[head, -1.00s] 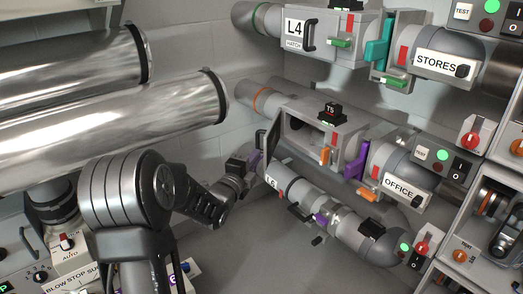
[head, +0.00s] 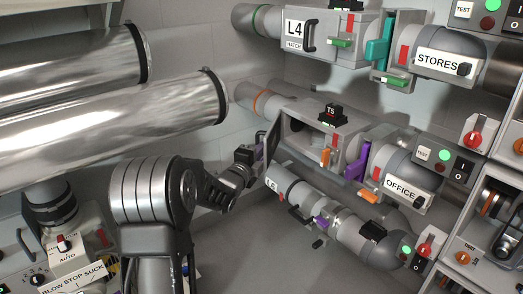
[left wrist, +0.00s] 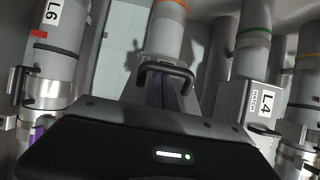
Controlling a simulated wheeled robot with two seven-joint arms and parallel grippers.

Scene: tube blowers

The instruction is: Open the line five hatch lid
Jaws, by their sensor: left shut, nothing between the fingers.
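The line five hatch is the grey box (head: 318,136) with the T5 block on top, in the middle of the head view. Its dark hatch lid (head: 273,141) stands swung out at the left side of the opening, and the box's inside shows. My left gripper (head: 254,153) is just left of the lid, at its outer face; contact cannot be told. My right gripper is in neither view.
The L4 hatch (head: 315,35) is above, closed. The L6 tube (head: 290,188) runs just below the line five box. Large shiny pipes (head: 100,115) are at the left above my arm. The OFFICE blower (head: 400,175) is to the right.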

